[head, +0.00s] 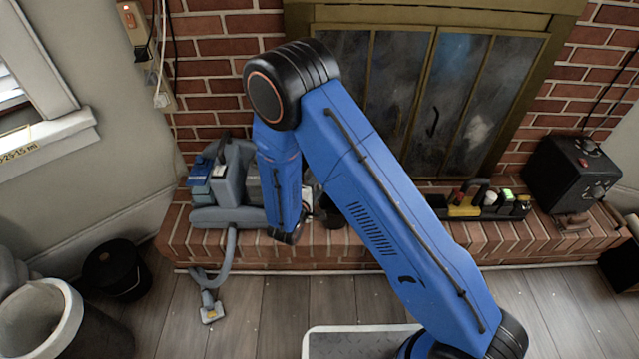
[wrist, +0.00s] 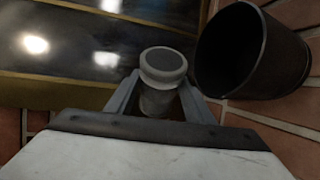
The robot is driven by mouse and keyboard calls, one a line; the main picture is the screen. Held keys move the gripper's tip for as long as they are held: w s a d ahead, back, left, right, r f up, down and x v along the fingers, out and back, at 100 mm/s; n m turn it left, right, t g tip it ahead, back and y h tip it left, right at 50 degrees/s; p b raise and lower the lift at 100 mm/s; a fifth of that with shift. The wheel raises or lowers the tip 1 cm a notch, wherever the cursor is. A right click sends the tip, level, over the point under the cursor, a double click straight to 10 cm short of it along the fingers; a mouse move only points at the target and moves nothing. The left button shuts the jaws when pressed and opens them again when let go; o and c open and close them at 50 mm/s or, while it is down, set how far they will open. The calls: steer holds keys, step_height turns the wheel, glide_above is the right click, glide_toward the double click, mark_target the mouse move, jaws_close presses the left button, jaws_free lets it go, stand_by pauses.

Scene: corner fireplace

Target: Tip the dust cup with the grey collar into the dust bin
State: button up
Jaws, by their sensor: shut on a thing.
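A dust cup (wrist: 163,66) with a grey collar stands between the two fingers of my gripper (wrist: 160,95) in the wrist view. The gripper is shut on it, with the collar showing above the fingers. A dark, open, round container (wrist: 252,52), which looks like the dust bin, is just right of the cup, apart from it. Its mouth faces partly toward the wrist camera and its inside is dark. In the head view my blue arm hides most of the gripper and the cup. A dark container (head: 331,212) shows only partly beside the arm on the brick hearth.
A grey-blue vacuum cleaner (head: 235,190) sits on the hearth (head: 400,245) at left. A tool tray (head: 480,205) and a black box (head: 570,172) stand at right. A black bucket (head: 115,270) and a large grey bin (head: 45,318) stand on the floor at left.

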steer(key=shift+f, duration=0.15)
steer(key=shift+f+m+t, duration=0.1)
steer(key=shift+m+t, duration=0.2)
steer(key=shift+f, duration=0.1)
stand_by(0.5)
steer(key=shift+f+m, duration=0.15)
steer(key=shift+m, duration=0.15)
stand_by(0.3)
steer(key=shift+m+t, duration=0.3)
steer(key=shift+m, duration=0.1)
steer(key=shift+m, duration=0.3)
